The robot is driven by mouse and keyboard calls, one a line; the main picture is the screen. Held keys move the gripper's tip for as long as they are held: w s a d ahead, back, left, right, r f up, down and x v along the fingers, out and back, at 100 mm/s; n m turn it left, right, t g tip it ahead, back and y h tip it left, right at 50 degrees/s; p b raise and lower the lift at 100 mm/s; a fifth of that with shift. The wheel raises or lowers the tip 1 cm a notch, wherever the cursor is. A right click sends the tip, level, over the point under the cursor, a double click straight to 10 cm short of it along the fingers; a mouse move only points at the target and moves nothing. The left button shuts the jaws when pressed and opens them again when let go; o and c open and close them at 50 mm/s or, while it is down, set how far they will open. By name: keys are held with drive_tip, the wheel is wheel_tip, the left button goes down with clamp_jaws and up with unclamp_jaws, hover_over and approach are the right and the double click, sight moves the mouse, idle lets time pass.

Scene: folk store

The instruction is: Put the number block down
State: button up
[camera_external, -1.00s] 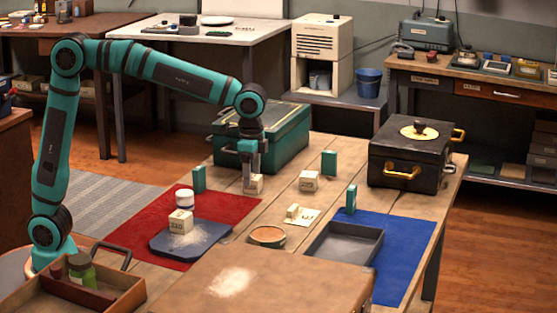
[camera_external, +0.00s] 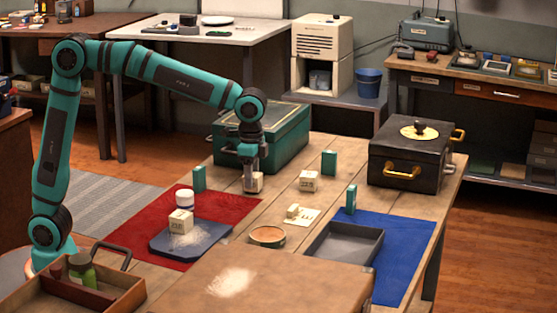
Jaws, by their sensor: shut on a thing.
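My gripper (camera_external: 251,180) points down over the wooden table, just in front of the teal case. It is shut on a small cream number block (camera_external: 254,184), whose lower part shows between and below the fingers. The block is at or very close to the tabletop; I cannot tell whether it touches. A second cream block (camera_external: 308,181) stands to the right on bare wood. A third cream block (camera_external: 180,222) stands on a dark blue board (camera_external: 160,245) at the left. The markings on the held block are too small to read.
A teal case (camera_external: 285,140) stands behind my gripper. Small teal upright blocks stand at left (camera_external: 199,178) and right (camera_external: 329,162). A red mat (camera_external: 232,207) lies left, and a grey tray (camera_external: 340,262) sits by a blue mat (camera_external: 405,250). A black box (camera_external: 400,165) stands at right.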

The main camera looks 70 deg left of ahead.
wheel_tip(320, 180, up, 9)
drive_tip(key=shift+r, duration=0.2)
drive_tip(key=s+d, duration=1)
drive_tip(key=d, duration=0.5)
drive_tip(key=r+m, duration=0.1)
drive_tip(key=r, duration=0.1)
hover_over(196, 242)
wheel_tip(196, 242, down, 10)
drive_tip(key=shift+f, duration=0.1)
drive_tip(key=o, duration=0.5)
drive_tip(key=shift+f, duration=0.15)
drive_tip(key=o, duration=0.5)
drive_tip(key=shift+c, duration=0.2)
